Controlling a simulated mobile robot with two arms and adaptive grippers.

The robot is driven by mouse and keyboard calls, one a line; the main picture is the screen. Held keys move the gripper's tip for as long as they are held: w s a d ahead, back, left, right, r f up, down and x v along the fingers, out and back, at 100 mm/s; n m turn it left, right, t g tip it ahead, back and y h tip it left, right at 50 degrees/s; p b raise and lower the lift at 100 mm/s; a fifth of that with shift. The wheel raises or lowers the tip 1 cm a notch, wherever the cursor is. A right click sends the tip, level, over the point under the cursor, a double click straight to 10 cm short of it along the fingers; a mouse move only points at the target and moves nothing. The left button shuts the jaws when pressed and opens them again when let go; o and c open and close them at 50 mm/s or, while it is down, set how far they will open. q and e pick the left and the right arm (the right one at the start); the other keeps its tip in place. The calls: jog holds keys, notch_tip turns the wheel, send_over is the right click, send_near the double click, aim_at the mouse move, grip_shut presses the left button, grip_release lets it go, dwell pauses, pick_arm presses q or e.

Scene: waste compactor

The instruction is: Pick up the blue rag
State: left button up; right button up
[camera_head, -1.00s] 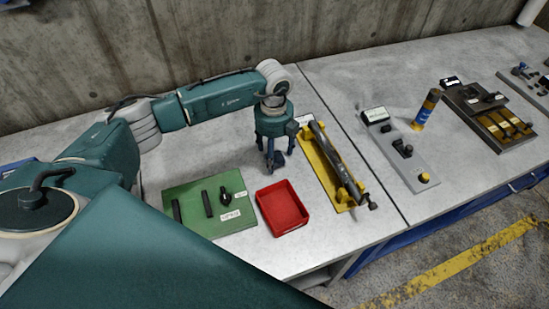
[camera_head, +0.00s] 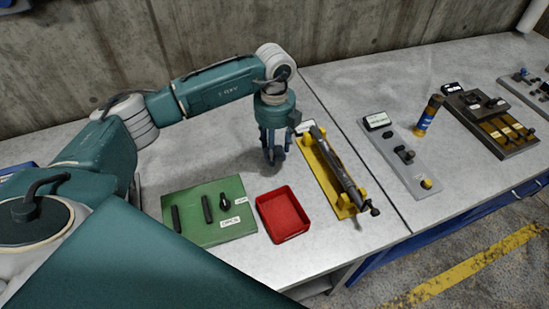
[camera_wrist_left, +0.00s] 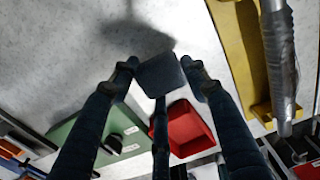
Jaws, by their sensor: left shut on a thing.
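My left gripper (camera_head: 273,157) points down over the bench, behind the red tray and left of the yellow holder. Its fingers are closed on the blue rag (camera_wrist_left: 160,74), a small dark blue-grey, flat-faced piece between the fingertips in the left wrist view. In the head view the rag is mostly hidden among the dark fingers. The wrist view shows a shadow on the bench beyond it, and the rag appears clear of the surface. My right gripper is in neither view.
The red tray (camera_head: 264,206) and a green board (camera_head: 232,231) with dark tools lie in front. The yellow holder (camera_head: 321,174) bears a long grey tool. A grey control panel (camera_head: 399,165) and a blue-orange can (camera_head: 428,116) stand to the right. A concrete wall rises behind.

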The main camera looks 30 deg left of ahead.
pick_arm(q)
notch_tip(320, 180, up, 15)
jog(key=b, duration=0.3)
jog(key=shift+r, duration=0.1)
